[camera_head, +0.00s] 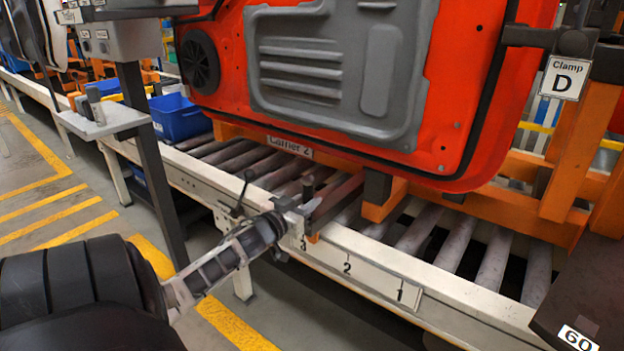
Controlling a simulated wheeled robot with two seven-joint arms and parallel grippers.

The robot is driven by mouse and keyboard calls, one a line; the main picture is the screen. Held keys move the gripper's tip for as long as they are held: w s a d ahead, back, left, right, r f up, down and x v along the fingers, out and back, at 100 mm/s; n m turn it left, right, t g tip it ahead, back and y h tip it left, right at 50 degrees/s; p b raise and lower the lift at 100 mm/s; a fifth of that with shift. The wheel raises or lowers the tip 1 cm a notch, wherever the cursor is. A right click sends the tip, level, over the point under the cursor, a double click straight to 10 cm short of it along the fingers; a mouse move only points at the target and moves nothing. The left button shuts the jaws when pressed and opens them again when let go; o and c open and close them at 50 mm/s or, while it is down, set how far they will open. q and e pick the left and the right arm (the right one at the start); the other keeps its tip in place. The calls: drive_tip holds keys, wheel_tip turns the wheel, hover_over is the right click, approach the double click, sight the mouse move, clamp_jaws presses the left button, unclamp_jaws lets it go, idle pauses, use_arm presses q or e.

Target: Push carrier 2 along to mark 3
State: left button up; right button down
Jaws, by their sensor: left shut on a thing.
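Carrier 2 (290,147) is an orange frame with a name plate, on the roller conveyor, bearing a red door panel (460,80) with a grey inner part. A dark bar (338,196) sticks out from it toward the near rail. My left gripper (298,208) is shut on the near end of this bar, above the rail. The scale plate (375,280) on the rail reads 3, 2, 1 from left to right. Mark 3 (303,244) is just below my gripper, beside a small orange tab on the bar. The exact contact between jaws and bar is partly hidden.
The roller conveyor (430,228) has bare rollers right of the bar. A clamp post labelled Clamp D (564,78) stands at right, above a dark block marked 60 (585,300). A grey post with a shelf (100,120) and a blue bin (178,117) are at left.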

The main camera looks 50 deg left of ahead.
use_arm(q)
drive_tip(key=shift+s+a, duration=0.25)
drive_tip(key=shift+a, duration=0.7)
drive_tip(key=shift+f, duration=0.1)
drive_tip(key=shift+a, duration=0.35)
drive_tip(key=shift+s+a+r, duration=0.2)
drive_tip(key=shift+s+a, duration=0.05)
drive_tip(key=shift+a, duration=0.45)
drive_tip(key=shift+o, duration=1.3)
drive_tip(key=shift+s+a+b, duration=0.1)
drive_tip(key=shift+a+b, duration=0.2)
drive_tip(key=shift+a, duration=0.3)
drive_tip(key=shift+c, duration=1.3)
drive_tip(key=o, duration=1.2)
drive_tip(key=shift+c, duration=0.2)
drive_tip(key=o, duration=0.9)
drive_tip(key=shift+d, duration=0.2)
drive_tip(key=shift+f, duration=0.1)
